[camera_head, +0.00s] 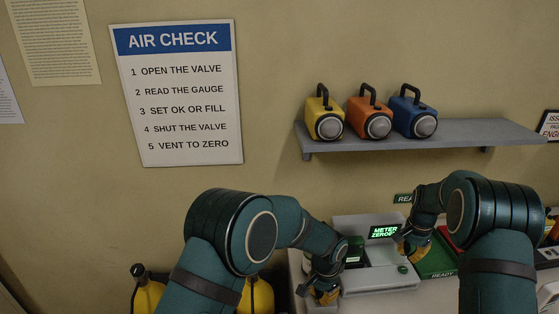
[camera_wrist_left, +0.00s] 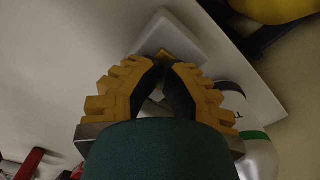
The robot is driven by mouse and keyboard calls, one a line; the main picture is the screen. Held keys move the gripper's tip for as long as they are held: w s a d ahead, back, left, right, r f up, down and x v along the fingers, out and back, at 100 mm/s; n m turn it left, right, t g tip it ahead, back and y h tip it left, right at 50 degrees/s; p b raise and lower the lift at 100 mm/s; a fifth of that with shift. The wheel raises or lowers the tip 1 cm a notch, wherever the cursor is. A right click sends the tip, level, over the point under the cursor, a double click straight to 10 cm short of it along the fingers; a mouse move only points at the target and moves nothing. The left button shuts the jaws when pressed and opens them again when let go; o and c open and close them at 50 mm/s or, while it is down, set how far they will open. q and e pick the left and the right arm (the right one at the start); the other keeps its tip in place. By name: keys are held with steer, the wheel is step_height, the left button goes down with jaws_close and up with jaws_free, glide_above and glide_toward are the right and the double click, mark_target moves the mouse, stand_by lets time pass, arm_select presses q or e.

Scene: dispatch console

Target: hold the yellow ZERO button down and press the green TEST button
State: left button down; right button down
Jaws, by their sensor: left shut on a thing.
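The grey meter console (camera_head: 375,278) stands on the bench, with a lit display (camera_head: 384,232) that reads METER and ZERO-something in green. My left gripper (camera_head: 326,296) is low at the console's left end. In the left wrist view its dark fingertips (camera_wrist_left: 165,72) come together at a small yellow piece, apparently the ZERO button (camera_wrist_left: 164,54), on a pale block; the fingers partly cover it. A small green button (camera_head: 403,268) shows on the console's front right. My right gripper (camera_head: 413,250) is above and behind it, apart from it; its fingertips are too small to judge.
A green READY tray (camera_head: 440,264) lies right of the console, close to my right gripper. A shelf (camera_head: 430,138) with yellow, orange and blue lamps is on the wall above. Yellow cylinders (camera_head: 150,298) stand at lower left. An AIR CHECK sign (camera_head: 180,95) hangs on the wall.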

steer(key=shift+r, duration=0.5)
